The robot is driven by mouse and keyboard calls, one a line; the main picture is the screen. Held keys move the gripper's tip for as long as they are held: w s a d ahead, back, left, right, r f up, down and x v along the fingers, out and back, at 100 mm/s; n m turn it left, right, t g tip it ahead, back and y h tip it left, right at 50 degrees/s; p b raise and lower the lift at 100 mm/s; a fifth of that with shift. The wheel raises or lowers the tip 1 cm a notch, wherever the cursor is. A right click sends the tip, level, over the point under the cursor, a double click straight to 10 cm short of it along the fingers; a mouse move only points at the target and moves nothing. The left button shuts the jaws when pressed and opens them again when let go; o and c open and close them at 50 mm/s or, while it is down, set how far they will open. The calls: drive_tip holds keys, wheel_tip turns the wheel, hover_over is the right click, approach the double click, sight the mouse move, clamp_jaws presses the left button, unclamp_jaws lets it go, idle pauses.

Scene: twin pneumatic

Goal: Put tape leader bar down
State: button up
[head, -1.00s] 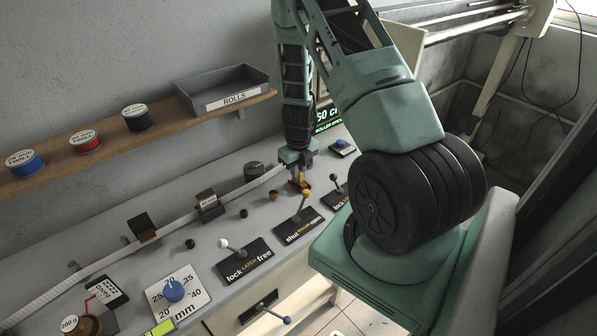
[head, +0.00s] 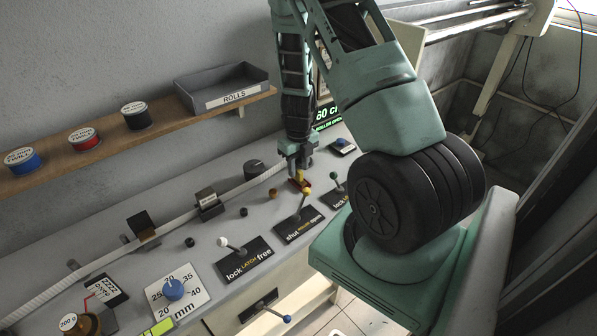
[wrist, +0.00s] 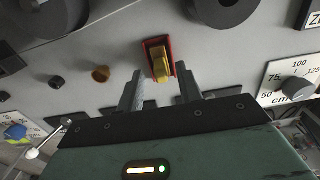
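What I take for the tape leader bar (wrist: 162,65) is a small yellow block with a red piece around or under it. It rests on the grey bench top, and in the head view it shows (head: 300,183) just below my gripper (head: 299,167). In the wrist view my gripper (wrist: 159,72) has its two fingers apart, one on each side of the yellow block's line. The fingertips appear clear of the block, with a gap on both sides. Whether the tape is joined to the bar is not clear.
A white tape (head: 100,268) runs along the bench through guides. Levers on black plates, one with a yellow knob (head: 306,191), stand close in front. A shelf (head: 110,150) with spools and a grey tray (head: 222,88) is behind.

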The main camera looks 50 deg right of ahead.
sight(299, 170)
wheel_tip(299, 170, up, 10)
drive_tip(key=s+a+r+n+y, duration=0.1)
drive_tip(key=a+r+n, duration=0.3)
drive_tip(key=a+n, duration=0.95)
drive_tip(key=s+a+r+n+y, duration=0.1)
drive_tip(key=a+r+n, duration=0.3)
drive_tip(key=a+n, duration=0.95)
drive_tip(key=s+a+r+n, duration=0.2)
drive_tip(key=s+a+n, duration=0.5)
drive_tip(key=n, duration=0.2)
drive_tip(key=s+a+r+n+h, duration=0.1)
drive_tip(key=s+a+r+n, duration=0.1)
drive_tip(key=s+a+n, duration=0.4)
drive_tip(key=s+n, duration=0.2)
drive_tip(key=n, duration=0.2)
drive_tip(key=shift+a+r+n, duration=0.3)
drive_tip(key=shift+a+r, duration=0.05)
drive_tip(key=shift+r, duration=0.05)
drive_tip(key=shift+b, duration=0.3)
wheel_tip(299, 170, down, 4)
drive_tip(key=b, duration=0.4)
